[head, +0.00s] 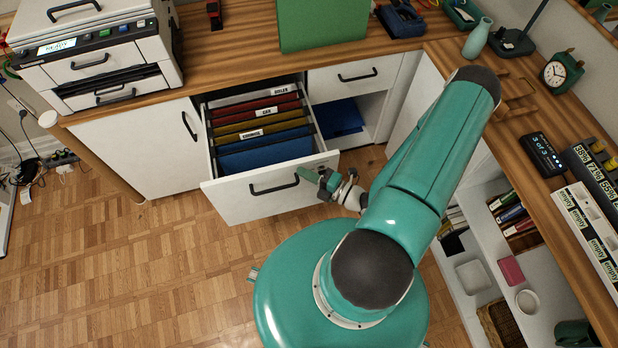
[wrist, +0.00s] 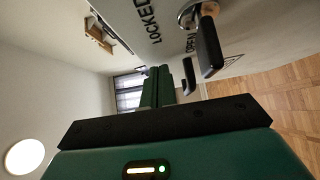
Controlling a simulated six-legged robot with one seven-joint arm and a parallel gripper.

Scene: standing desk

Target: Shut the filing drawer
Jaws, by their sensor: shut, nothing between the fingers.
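The filing drawer (head: 240,198) is pulled out from under the desk. Its white front has a black bar handle (head: 274,187), and red, yellow and blue hanging folders (head: 262,127) show inside. My gripper (head: 311,175) is at the right part of the drawer front, to the right of the handle. Its green fingers are shut and empty; they also show in the wrist view (wrist: 164,86). Whether they touch the front cannot be told. The wrist view shows a pale panel lettered "LOCKED" and "OPEN", with a round metal fitting (wrist: 187,15) and black handle-like pieces (wrist: 208,48).
A closed white cabinet door (head: 142,150) is left of the drawer. An open compartment with a blue item (head: 340,117) is to its right, under a smaller drawer (head: 352,78). A printer (head: 95,55) stands on the desk (head: 230,50). The parquet floor (head: 130,250) is clear at left.

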